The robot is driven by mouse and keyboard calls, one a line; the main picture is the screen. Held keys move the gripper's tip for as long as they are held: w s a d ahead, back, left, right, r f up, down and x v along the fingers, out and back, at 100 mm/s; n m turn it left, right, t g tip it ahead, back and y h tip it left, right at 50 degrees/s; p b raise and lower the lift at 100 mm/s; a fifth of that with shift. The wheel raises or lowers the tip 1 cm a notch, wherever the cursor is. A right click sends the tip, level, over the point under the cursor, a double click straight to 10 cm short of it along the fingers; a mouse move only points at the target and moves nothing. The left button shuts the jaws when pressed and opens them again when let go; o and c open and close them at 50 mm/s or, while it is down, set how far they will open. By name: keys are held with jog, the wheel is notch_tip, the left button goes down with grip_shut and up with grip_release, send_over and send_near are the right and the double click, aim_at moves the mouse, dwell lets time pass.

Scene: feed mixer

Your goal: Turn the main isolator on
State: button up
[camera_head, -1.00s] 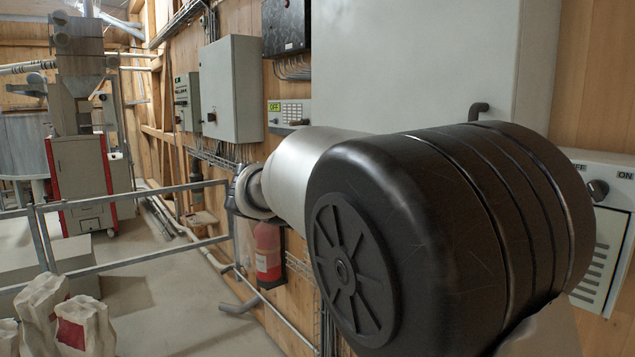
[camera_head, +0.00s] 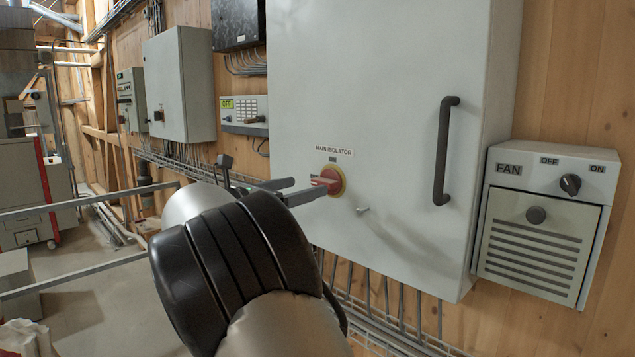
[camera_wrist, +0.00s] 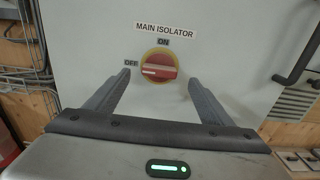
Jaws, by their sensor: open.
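The main isolator is a red rotary knob on a yellow disc (camera_head: 334,180) on the front of a large grey cabinet (camera_head: 385,75). In the wrist view the knob (camera_wrist: 160,67) lies ahead, with ON marked above and OFF at its left. Its grip bar with a white mark lies about level, on the OFF side. My gripper (camera_head: 308,184) is open and empty at the knob. In the wrist view its fingers (camera_wrist: 158,80) point toward the knob from below, one to each side. I cannot tell whether they touch it.
A dark door handle (camera_head: 443,150) stands out at the cabinet's right. A fan box (camera_head: 537,225) with its own knob hangs further right. A keypad panel (camera_head: 244,114) and a grey box (camera_head: 180,85) are to the left. A metal rail (camera_head: 75,205) runs at lower left.

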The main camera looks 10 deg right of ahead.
aim_at(320, 183)
jog(key=x, duration=0.6)
jog(key=shift+w+d+p, duration=0.1)
jog(key=shift+p, duration=0.2)
jog(key=shift+c, duration=0.4)
jog(key=c, duration=1)
jog(key=shift+o, duration=0.2)
jog(key=shift+f, duration=0.1)
jog(key=shift+m+b, duration=0.3)
jog(key=shift+b, duration=0.05)
jog(key=shift+s+d+f+m+b, duration=0.1)
jog(key=shift+f+m+b, duration=0.05)
jog(key=shift+m+b, duration=3.75)
jog(key=shift+s+f+m+b, duration=0.15)
jog(key=shift+m+b, duration=2.9)
jog(key=shift+m, duration=1.65)
jog(key=shift+r, duration=0.1)
